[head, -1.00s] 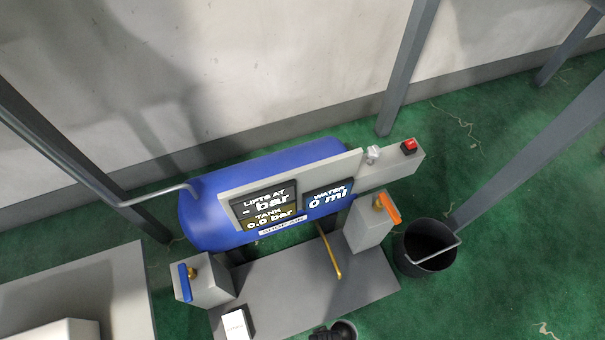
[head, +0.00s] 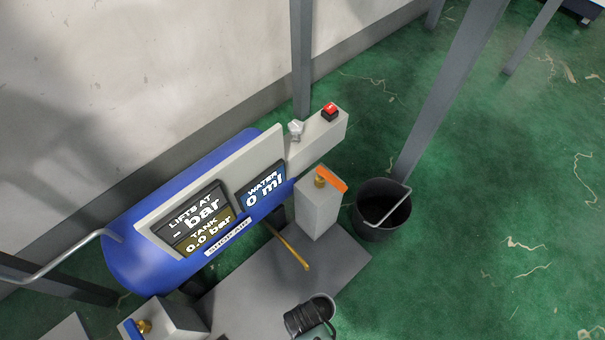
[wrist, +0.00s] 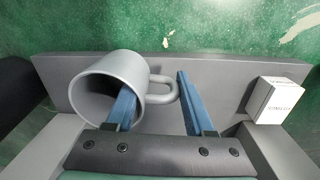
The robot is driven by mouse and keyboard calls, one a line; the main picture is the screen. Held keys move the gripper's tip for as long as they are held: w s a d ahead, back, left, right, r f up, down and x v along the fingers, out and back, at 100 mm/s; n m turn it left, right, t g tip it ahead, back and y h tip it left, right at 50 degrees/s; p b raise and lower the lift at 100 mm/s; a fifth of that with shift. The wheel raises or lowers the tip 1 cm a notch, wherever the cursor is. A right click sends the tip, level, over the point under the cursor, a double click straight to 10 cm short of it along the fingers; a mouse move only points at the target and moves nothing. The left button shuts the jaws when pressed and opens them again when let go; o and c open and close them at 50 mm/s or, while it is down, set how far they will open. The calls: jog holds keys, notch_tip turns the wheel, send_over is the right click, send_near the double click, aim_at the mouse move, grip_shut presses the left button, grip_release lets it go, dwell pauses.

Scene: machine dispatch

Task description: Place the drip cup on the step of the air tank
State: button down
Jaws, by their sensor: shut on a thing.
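In the head view my gripper (head: 312,322) is over the front part of the flat grey step (head: 250,290) of the blue air tank (head: 150,255). Its height above the step is unclear.
A brass drain pipe (head: 290,248) hangs over the step. A block with an orange lever (head: 320,208) stands at its right, one with a blue lever (head: 165,322) at its left. A black bucket (head: 380,228) is on the floor. A white box (wrist: 275,100) shows in the wrist view.

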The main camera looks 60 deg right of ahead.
jog(key=w+d+b, duration=0.1)
jog(key=w+b, duration=0.1)
jog(key=w, duration=0.1)
jog(key=w+d+f+b, duration=0.1)
jog(key=w+b, duration=0.1)
jog(key=w, duration=0.2)
jog(key=w+d+f+b, duration=0.1)
jog(key=w+b, duration=0.1)
jog(key=w, duration=0.1)
jog(key=shift+w+f+b, duration=0.2)
jog(key=shift+f+b, duration=0.05)
jog(key=shift+b, duration=0.15)
notch_tip(320, 180, down, 5)
jog(key=b, duration=0.4)
jog(key=shift+r+b, duration=0.15)
jog(key=shift+b, duration=0.15)
jog(key=shift+w+b, duration=0.15)
jog(key=shift+b, duration=0.15)
jog(key=shift+r, duration=0.1)
jog(key=shift+f, duration=0.2)
jog(key=shift+c, duration=1.4)
grip_release()
